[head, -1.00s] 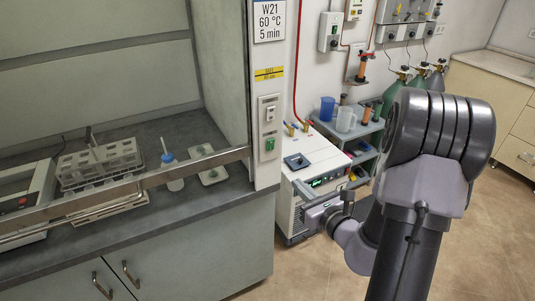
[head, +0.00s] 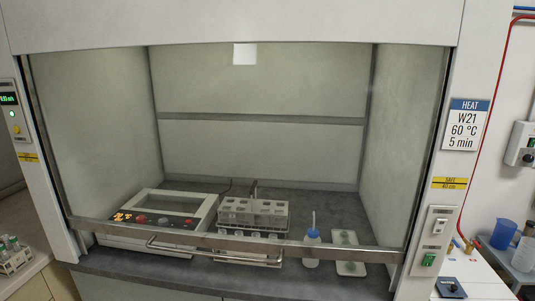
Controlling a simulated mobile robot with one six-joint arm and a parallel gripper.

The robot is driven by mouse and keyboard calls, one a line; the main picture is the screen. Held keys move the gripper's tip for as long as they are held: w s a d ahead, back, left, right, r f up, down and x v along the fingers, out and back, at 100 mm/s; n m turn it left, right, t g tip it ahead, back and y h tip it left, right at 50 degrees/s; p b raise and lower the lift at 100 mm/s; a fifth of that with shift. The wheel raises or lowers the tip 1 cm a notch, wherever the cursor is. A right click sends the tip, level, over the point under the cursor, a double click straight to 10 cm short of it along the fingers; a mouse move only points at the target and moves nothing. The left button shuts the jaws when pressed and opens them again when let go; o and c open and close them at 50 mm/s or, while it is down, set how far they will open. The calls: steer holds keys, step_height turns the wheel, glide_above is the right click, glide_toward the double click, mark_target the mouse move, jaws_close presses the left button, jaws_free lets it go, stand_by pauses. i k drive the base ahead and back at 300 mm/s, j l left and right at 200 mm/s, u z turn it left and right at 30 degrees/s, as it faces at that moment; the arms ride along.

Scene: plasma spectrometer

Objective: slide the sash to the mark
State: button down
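The fume hood sash is a clear pane with a metal bottom rail (head: 330,248). The rail hangs low across the hood opening, a little above the front of the worktop. A bar handle (head: 215,253) sticks out from the rail left of the middle. A yellow mark label (head: 456,183), reading what looks like "SAFE 40 cm", is on the right post, clearly above the rail. A matching yellow label (head: 28,157) is on the left post. My gripper is not in the current view.
Behind the sash are a heating unit (head: 160,208), a tube rack (head: 253,214), a blue-capped bottle (head: 312,247) and a small white tray (head: 350,268). A switch panel (head: 433,240) is on the right post. A vial rack (head: 12,256) stands at far left.

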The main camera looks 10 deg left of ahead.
mark_target(356, 253)
steer(key=j+u, duration=0.1)
steer(key=j, duration=1.85)
steer(key=i, duration=0.05)
